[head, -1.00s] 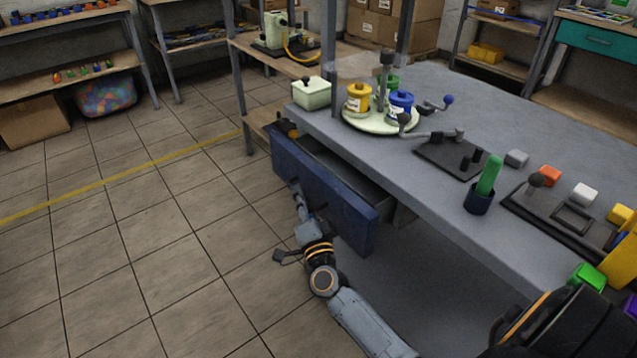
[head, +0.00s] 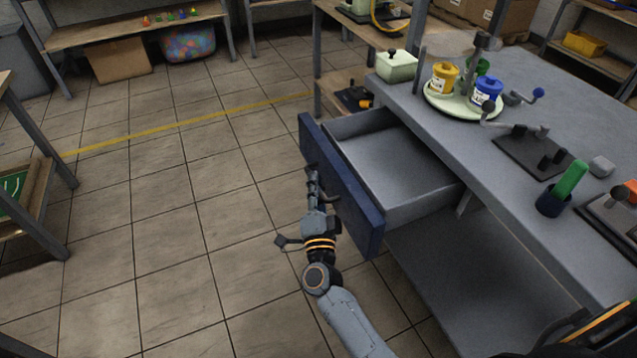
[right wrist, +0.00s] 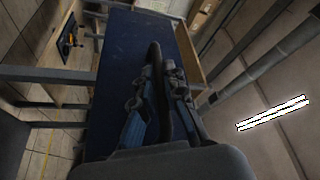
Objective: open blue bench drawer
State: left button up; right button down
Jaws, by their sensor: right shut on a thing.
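The blue bench drawer (head: 345,195) stands far out from under the grey bench top, and its grey inside shows empty. My right gripper (head: 315,183) is at the outer face of the blue front, shut on the drawer's handle. In the right wrist view the gripper fingers (right wrist: 160,95) close around the dark handle (right wrist: 155,52) in front of the blue drawer front (right wrist: 118,65). Much of the handle is hidden by the fingers. My left gripper is not in view.
The tiled floor (head: 190,250) left of the drawer is clear.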

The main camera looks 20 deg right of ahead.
jog(key=shift+f, duration=0.1)
jog(key=c, duration=1.7)
grip_release()
jog(key=v, duration=1.2)
